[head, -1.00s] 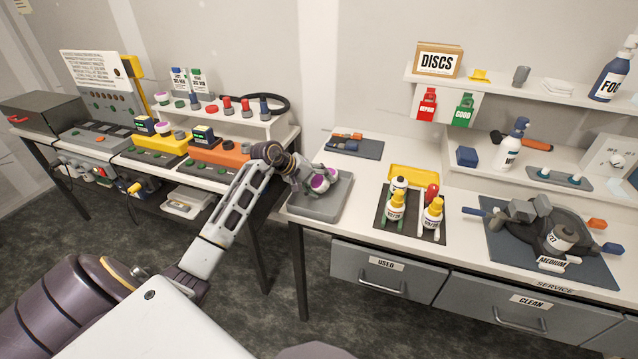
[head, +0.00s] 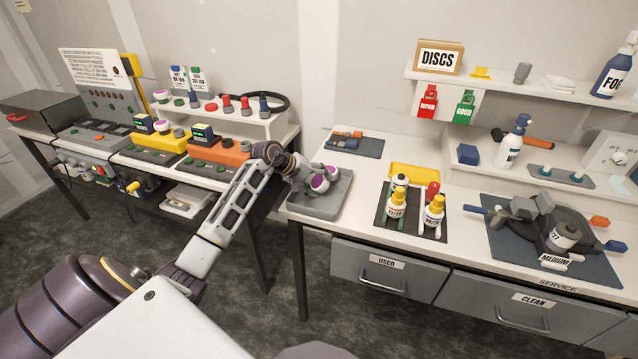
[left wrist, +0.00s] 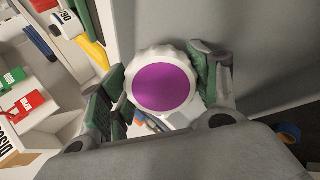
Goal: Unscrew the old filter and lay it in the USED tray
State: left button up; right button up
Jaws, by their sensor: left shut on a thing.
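The filter (head: 321,183), a white scalloped cap with a purple face, is held by my left gripper (head: 309,180) over the grey tray (head: 304,211) at the left end of the right bench. In the left wrist view the filter (left wrist: 166,88) sits between the two green-padded fingers (left wrist: 160,95), purple face toward the camera. A second purple patch shows just behind it in the head view; I cannot tell whether it is the same piece. Whether the filter touches the tray is hidden. A USED label (head: 386,262) is on the drawer below. My right gripper is not in view.
A dark mat with yellow-capped bottles (head: 396,204) stands right of the tray. A small mat with tools (head: 354,145) lies behind it. A dark round device (head: 561,238) rests on a blue mat farther right. The left bench holds yellow (head: 160,145) and orange (head: 218,153) units.

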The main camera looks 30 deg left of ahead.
pick_arm(q)
jog(key=shift+f, duration=0.25)
dwell(0.5)
jog(key=o, duration=1.2)
jog(key=shift+s+a+r, duration=0.3)
jog(key=shift+r, duration=0.05)
jog(key=v, duration=0.7)
jog(key=shift+d, duration=0.1)
dwell(0.8)
